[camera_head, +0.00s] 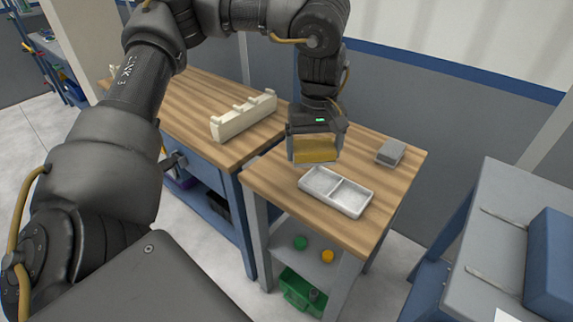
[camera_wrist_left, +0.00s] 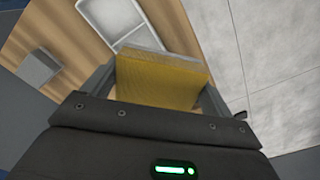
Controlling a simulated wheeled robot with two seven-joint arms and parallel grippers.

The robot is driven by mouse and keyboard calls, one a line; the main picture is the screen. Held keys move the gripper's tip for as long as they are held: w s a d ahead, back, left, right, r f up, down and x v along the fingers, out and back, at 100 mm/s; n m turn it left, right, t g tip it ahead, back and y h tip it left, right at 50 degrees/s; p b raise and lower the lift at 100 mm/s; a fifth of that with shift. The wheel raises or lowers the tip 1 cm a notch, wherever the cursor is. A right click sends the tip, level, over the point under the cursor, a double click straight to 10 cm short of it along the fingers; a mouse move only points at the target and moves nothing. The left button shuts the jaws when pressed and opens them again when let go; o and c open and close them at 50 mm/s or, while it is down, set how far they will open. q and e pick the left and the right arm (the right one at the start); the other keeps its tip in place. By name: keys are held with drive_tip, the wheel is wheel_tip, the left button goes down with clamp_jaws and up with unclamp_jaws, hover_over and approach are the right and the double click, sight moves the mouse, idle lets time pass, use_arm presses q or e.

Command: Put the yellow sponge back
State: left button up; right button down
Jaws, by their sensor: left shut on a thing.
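My left gripper (camera_head: 314,158) is shut on the yellow sponge (camera_head: 316,149), holding it over the wooden table near the back-left of the white tray. In the left wrist view the sponge (camera_wrist_left: 160,80) sits between the two fingers, with a grey layer along its far edge. The white two-compartment tray (camera_head: 336,189) lies on the table, and both compartments look empty. It also shows in the left wrist view (camera_wrist_left: 112,18), just beyond the sponge. My right gripper is in neither view.
A grey block (camera_head: 391,150) lies at the table's back right. A cream rack (camera_head: 243,115) stands on the adjoining bench to the left. Below are a shelf with green and yellow round items and a green bin (camera_head: 300,290). A blue box (camera_head: 552,265) is at far right.

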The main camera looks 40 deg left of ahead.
use_arm(q)
drive_tip(key=a, duration=0.1)
drive_tip(key=w+a+f, duration=0.1)
drive_tip(key=a, duration=0.1)
drive_tip(key=a+f, duration=0.1)
drive_tip(key=a, duration=0.1)
drive_tip(key=shift+w+f, duration=0.1)
drive_tip(key=shift+w, duration=0.05)
hover_over(287, 171)
drive_tip(key=f, duration=0.5)
drive_tip(key=shift+d+f, duration=0.2)
drive_tip(key=shift+d, duration=0.15)
drive_tip(key=shift+a+f, duration=0.15)
drive_tip(key=shift+f, duration=0.05)
drive_tip(key=f, duration=0.3)
drive_tip(key=shift+a+f, duration=0.2)
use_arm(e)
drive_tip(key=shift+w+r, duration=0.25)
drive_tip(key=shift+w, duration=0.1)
use_arm(q)
drive_tip(key=shift+f, duration=0.1)
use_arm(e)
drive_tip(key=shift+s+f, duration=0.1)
use_arm(q)
drive_tip(key=o, duration=0.7)
drive_tip(key=shift+f, duration=0.1)
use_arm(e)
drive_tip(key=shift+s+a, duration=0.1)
